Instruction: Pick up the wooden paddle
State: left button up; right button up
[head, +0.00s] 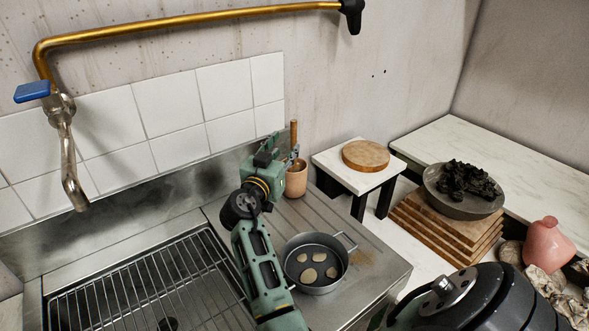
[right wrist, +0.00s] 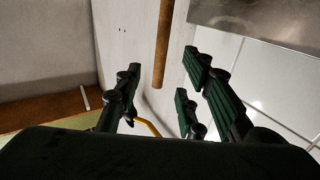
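The wooden paddle (head: 293,134) appears to be the brown stick standing upright in a terracotta-coloured cup (head: 297,181) at the back of the metal counter. Its lower part is hidden by the cup and my gripper. My right gripper (head: 275,154) is beside the stick, just left of it and above the cup. In the right wrist view the stick (right wrist: 163,45) shows ahead, between the spread green fingers of my right gripper (right wrist: 160,88), with gaps to both sides. The right gripper is open and empty. My left gripper is not in view.
A metal pan (head: 316,286) with several pale discs stands right of my forearm. A sink rack (head: 160,287) lies left. A small white table (head: 331,160) bears a round wooden board (head: 365,155). A brass pipe (head: 190,19) runs along the wall above.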

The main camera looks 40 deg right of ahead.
aim_at(292, 143)
jog(key=d, duration=0.1)
jog(key=w+d+f, duration=0.1)
jog(key=shift+w+d+f, duration=0.2)
jog(key=shift+d, duration=0.1)
jog(key=p+x, duration=0.2)
jog(key=x, duration=0.2)
jog(key=shift+w+d+p, duration=0.1)
jog(key=shift+w+p, duration=0.05)
jog(key=shift+p, duration=0.15)
jog(key=shift+w+d+f, duration=0.15)
jog(key=shift+d+f, duration=0.05)
jog(key=shift+d, duration=0.15)
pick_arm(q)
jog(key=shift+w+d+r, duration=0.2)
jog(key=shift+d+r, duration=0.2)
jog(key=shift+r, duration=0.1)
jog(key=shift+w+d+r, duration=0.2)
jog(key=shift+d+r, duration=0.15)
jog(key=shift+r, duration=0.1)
pick_arm(e)
grip_shut()
